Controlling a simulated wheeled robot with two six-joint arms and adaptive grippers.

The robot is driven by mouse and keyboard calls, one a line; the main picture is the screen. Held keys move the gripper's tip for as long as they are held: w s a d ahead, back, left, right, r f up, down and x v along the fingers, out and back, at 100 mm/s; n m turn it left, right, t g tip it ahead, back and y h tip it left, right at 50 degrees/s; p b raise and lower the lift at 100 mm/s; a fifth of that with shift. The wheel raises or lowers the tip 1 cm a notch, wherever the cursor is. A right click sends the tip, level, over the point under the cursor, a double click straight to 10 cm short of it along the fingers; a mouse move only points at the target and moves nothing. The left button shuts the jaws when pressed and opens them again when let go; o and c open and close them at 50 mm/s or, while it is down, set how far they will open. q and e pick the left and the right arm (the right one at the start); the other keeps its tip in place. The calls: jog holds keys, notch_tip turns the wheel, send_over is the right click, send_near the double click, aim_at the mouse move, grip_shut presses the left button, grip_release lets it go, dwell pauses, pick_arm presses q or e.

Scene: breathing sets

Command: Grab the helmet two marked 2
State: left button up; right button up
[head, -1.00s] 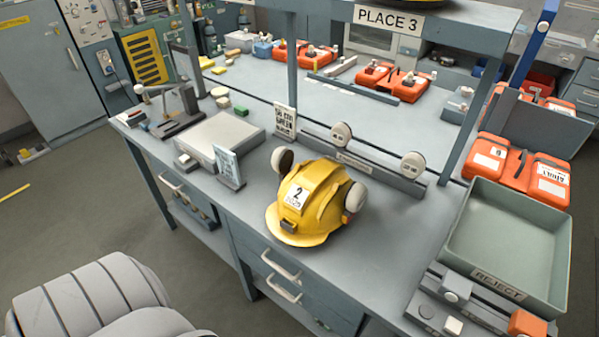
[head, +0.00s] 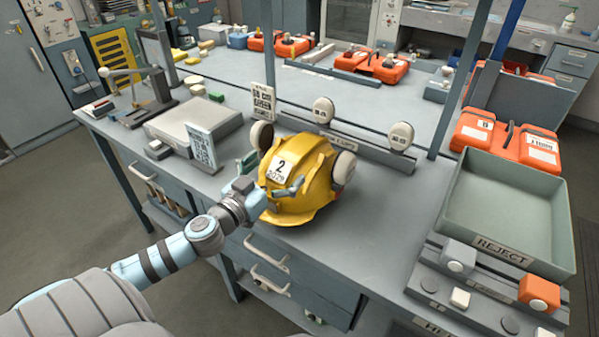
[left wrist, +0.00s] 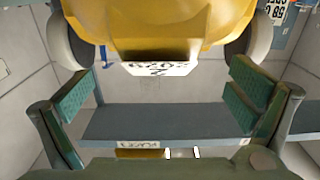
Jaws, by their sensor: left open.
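The yellow helmet (head: 312,170) marked 2 sits upright on the workbench, with a round ear cup on each side. Its white label (head: 281,165) faces my left arm. My left gripper (head: 272,176) is open at the front of the helmet, its fingers spread near the label and hiding part of the front. In the left wrist view the helmet (left wrist: 160,22) fills the top, with the label (left wrist: 160,68) upside down. The green-padded fingers (left wrist: 160,92) stand apart with nothing held between them. I cannot tell whether they touch the helmet. My right gripper is not in view.
The green REJECT tray (head: 505,250) and orange cases (head: 535,150) are to the right. Bench surface right of the helmet is clear.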

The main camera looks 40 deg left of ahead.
aim_at(288, 158)
pick_arm(q)
jog(key=w+p, duration=0.1)
jog(key=w, duration=0.1)
jog(key=w+r+p, duration=0.1)
jog(key=w+p, duration=0.1)
jog(key=w, duration=0.1)
jog(key=shift+w, duration=0.1)
jog(key=shift+w+f, duration=0.15)
jog(key=shift+w, duration=0.05)
jog(key=shift+f, duration=0.15)
jog(key=shift+c, duration=0.4)
jog(key=shift+s, duration=0.3)
jog(key=c, duration=2.2)
grip_shut()
jog(key=shift+d, duration=0.1)
